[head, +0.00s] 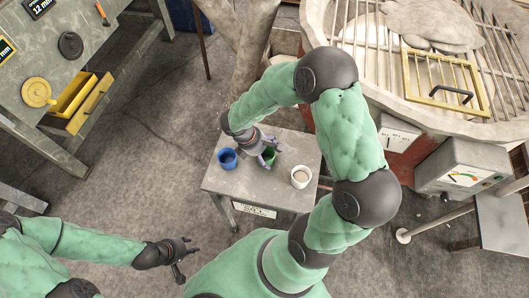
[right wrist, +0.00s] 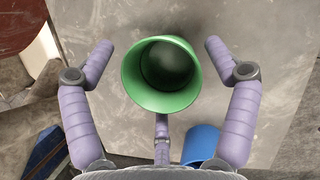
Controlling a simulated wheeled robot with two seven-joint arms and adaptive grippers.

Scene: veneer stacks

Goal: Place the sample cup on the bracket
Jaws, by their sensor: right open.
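Three cups stand on a small grey table (head: 222,187) in the head view: a blue cup (head: 228,159), a green cup (head: 270,158) and a white cup (head: 300,178). Which is the sample cup I cannot tell. My right gripper (head: 268,150) is open at the green cup. In the right wrist view the green cup (right wrist: 133,75) stands between the spread fingers of my right gripper (right wrist: 160,48), apart from the two side fingers. The blue cup (right wrist: 201,143) is below it. My left gripper (head: 185,262) is open and empty over the floor. I cannot make out a bracket.
A large round vat (head: 385,70) with a grating stands at upper right, beside a gauge box (head: 470,168). The floor left of the table is clear.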

